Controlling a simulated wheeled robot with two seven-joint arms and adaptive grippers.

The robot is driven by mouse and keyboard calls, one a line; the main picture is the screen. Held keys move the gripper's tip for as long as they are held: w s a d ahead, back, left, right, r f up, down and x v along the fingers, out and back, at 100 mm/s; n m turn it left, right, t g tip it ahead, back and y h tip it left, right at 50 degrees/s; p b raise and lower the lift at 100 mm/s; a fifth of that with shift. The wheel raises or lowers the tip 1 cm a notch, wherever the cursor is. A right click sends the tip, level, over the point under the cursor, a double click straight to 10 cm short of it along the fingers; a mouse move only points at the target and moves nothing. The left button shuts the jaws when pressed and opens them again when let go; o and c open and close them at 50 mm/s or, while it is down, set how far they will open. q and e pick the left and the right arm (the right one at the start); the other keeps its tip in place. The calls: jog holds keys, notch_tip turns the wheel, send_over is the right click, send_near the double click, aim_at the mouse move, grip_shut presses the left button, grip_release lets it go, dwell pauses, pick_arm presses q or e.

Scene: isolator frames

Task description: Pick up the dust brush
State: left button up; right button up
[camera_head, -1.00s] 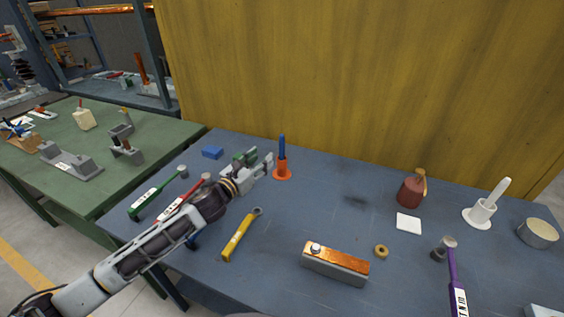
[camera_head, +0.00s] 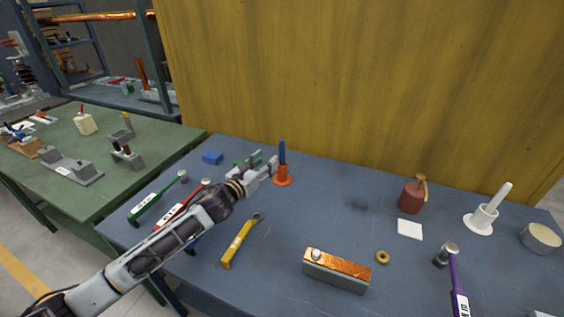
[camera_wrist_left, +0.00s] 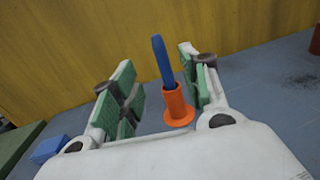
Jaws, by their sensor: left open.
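A blue handle (camera_head: 282,152) stands upright in an orange flanged holder (camera_head: 282,181) near the table's back edge; it looks like the brush, but no bristles show. My left gripper (camera_head: 270,163) is open and empty, just left of the handle. In the left wrist view, the blue handle (camera_wrist_left: 162,60) and orange holder (camera_wrist_left: 178,108) show between the two green-padded fingers of my gripper (camera_wrist_left: 163,90), beyond or level with the tips; I cannot tell whether they touch. A white handle in a white holder (camera_head: 482,217) stands at the right. My right gripper is out of view.
Green (camera_head: 160,199) and red (camera_head: 180,205) tools lie beside my left arm. A blue block (camera_head: 212,157) lies behind it. A yellow wrench (camera_head: 240,240) and an orange-topped block (camera_head: 337,268) lie in front. A yellow panel (camera_head: 350,80) rises behind the table.

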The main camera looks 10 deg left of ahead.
aim_at(280, 149)
pick_arm(q)
jog(key=shift+x, duration=3.15)
jog(key=shift+f+p+x, duration=0.1)
jog(key=shift+p+x, duration=0.15)
jog(key=shift+x, duration=1.05)
jog(key=shift+f+p+x, duration=0.15)
jog(key=shift+p+x, duration=0.1)
jog(key=shift+x, duration=1)
grip_shut()
